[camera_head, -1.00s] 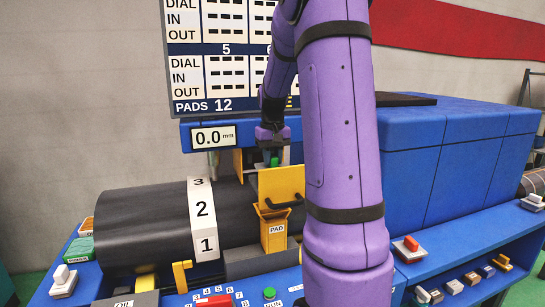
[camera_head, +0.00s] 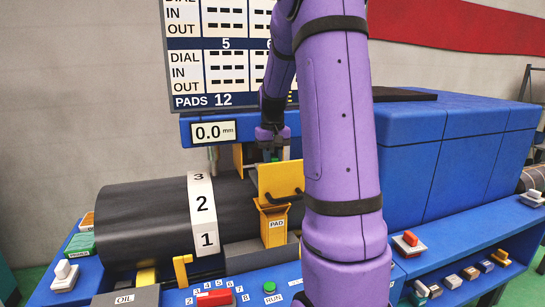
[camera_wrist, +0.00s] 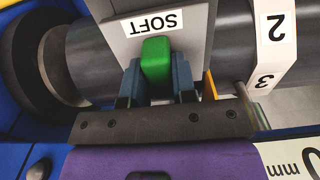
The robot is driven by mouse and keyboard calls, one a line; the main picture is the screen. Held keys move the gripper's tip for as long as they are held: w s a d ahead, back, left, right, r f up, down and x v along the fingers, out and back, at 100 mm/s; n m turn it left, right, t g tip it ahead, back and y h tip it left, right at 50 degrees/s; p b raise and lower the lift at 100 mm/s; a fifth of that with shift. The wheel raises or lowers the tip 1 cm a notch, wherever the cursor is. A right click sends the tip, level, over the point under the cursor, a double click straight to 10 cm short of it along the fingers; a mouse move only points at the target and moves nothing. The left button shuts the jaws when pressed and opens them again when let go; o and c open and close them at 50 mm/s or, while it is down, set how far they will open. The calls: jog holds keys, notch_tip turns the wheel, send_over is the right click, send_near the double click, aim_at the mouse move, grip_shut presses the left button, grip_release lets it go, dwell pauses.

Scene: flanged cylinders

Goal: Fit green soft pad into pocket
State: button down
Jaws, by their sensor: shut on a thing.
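My gripper (camera_wrist: 157,82) is shut on the green pad (camera_wrist: 157,60), whose green block sits between the two fingers in the wrist view. A grey plate marked SOFT (camera_wrist: 125,30) lies right beyond the green block; I cannot tell whether it is joined to it. In the head view my gripper (camera_head: 272,140) points down behind the yellow plate with a black handle (camera_head: 275,180). Only a sliver of green shows there. Below that plate is a yellow holder marked PAD (camera_head: 272,212). The pocket's opening and the pad's lower end are hidden.
A dark roller with a numbered white strip (camera_head: 203,215) lies to the left. A display reading 0.0 mm (camera_head: 213,131) hangs behind it. A large blue housing (camera_head: 440,150) stands right of my arm. Buttons and a red switch (camera_head: 215,298) line the front panel.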

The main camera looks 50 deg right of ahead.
aim_at(273, 156)
jog(key=shift+f, duration=0.5)
dwell(0.3)
jog(key=c, duration=0.8)
grip_release()
jog(key=shift+c, duration=0.2)
jog(key=shift+r, duration=0.1)
jog(key=shift+r, duration=3.4)
